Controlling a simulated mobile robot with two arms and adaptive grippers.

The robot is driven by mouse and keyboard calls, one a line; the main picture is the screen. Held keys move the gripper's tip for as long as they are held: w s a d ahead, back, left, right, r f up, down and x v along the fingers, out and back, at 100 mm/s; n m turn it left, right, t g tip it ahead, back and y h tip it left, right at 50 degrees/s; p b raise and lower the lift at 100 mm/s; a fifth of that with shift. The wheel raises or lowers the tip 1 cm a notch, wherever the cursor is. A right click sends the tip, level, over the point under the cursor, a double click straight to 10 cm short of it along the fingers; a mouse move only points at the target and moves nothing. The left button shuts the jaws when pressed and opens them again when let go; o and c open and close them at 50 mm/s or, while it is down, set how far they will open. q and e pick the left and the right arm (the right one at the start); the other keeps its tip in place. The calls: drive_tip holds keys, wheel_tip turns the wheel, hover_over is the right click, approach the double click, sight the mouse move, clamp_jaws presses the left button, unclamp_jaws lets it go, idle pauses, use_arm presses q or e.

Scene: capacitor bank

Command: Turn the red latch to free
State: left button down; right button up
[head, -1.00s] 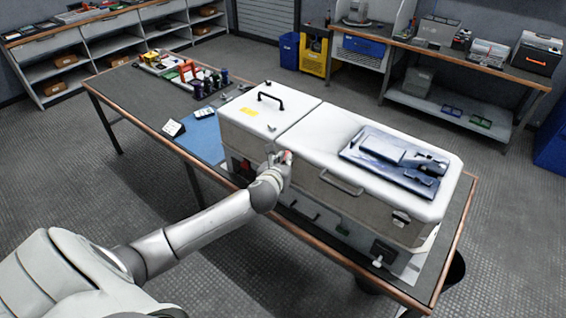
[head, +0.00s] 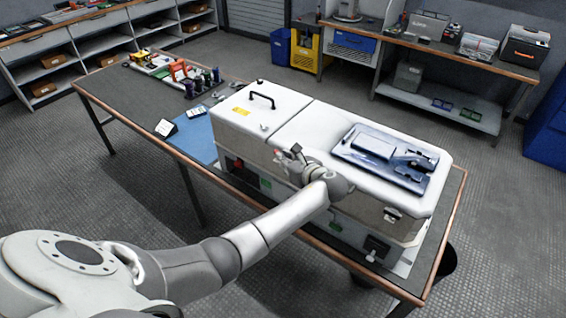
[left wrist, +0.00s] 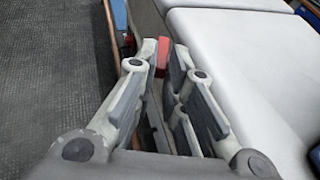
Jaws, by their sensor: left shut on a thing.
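My right gripper is not in view.
A blue-grey tray of parts (head: 386,154) lies on the right lid. A black handle (head: 262,96) stands on the left lid. Another red part (head: 237,163) is on the case's lower left front. A blue mat (head: 198,140) and a small rack (head: 197,82) are to the left.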

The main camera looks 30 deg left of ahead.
use_arm(q)
drive_tip(key=shift+w+d+n+g+y+b, duration=0.1)
drive_tip(key=shift+w+n+g+y+b, duration=0.15)
drive_tip(key=shift+n+g, duration=0.25)
drive_tip(key=shift+w+d+n+g+y+b, duration=0.15)
drive_tip(key=shift+n+g+b, duration=0.1)
drive_tip(key=shift+n+g, duration=0.2)
drive_tip(key=shift+a+r, duration=0.1)
drive_tip(key=c, duration=1.5)
unclamp_jaws()
drive_tip(key=v, duration=1.2)
drive_tip(key=shift+o, duration=0.4)
drive_tip(key=shift+w, duration=0.1)
